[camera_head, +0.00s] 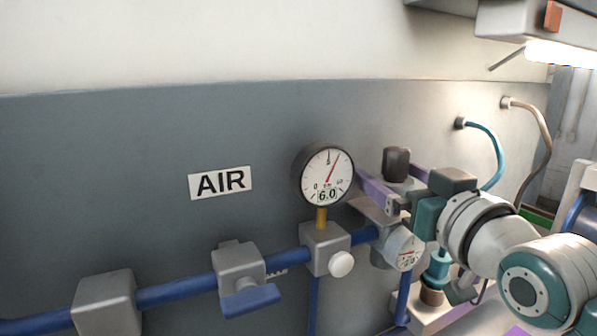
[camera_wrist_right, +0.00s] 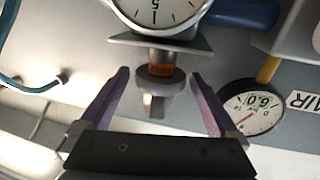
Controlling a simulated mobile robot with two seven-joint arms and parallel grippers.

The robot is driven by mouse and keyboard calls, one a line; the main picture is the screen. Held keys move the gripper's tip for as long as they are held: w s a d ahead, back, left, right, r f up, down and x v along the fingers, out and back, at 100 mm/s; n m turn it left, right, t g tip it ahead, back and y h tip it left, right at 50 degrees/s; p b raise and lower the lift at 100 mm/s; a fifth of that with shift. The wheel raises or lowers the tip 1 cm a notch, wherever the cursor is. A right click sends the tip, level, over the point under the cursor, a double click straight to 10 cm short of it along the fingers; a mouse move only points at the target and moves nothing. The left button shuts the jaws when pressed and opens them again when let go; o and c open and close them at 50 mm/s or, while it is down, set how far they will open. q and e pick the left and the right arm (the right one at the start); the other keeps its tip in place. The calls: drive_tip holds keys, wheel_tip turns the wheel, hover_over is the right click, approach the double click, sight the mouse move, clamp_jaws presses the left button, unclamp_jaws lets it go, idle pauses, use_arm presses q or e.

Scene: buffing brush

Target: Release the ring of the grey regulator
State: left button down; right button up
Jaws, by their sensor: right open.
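The grey regulator (camera_head: 386,257) sits on the blue pipe at right, with a small round gauge (camera_head: 407,250) on its front. Its dark knob (camera_head: 396,160) stands above a flat bracket. The right wrist view shows an orange band (camera_wrist_right: 161,70) on the neck, a grey ring (camera_wrist_right: 160,87) beside it and the gauge dial (camera_wrist_right: 156,10) at the top edge. My right gripper (camera_head: 384,170) is open, its purple fingers on either side of the knob; in the wrist view (camera_wrist_right: 160,76) gaps show on both sides. Part of the regulator is hidden behind the gripper. My left gripper is out of view.
A large pressure gauge (camera_head: 326,174) reading 6.0 stands close left of my right fingers. A valve with a blue handle (camera_head: 250,300) and a white knob (camera_head: 341,264) lie along the pipe. Teal (camera_head: 490,150) and beige hoses hang at right. The wall near the AIR sign (camera_head: 220,183) is clear.

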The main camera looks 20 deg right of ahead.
drive_tip(key=s+a+b, duration=0.1)
drive_tip(key=s+b, duration=0.1)
drive_tip(key=s, duration=0.8)
drive_tip(key=shift+w, duration=0.1)
idle(0.3)
drive_tip(key=s+a+f+n+g+y, duration=0.1)
drive_tip(key=s+a+f+n+g, duration=0.1)
drive_tip(key=s+a+f+g, duration=0.4)
drive_tip(key=s+a+f+n+g+y, duration=0.1)
drive_tip(key=s+a+f+g+y, duration=0.15)
drive_tip(key=s+f+g, duration=0.6)
wheel_tip(320, 180, up, 25)
drive_tip(key=s+h+p, duration=0.1)
drive_tip(key=s+p, duration=0.2)
drive_tip(key=p, duration=2.3)
drive_tip(key=shift+p, duration=0.3)
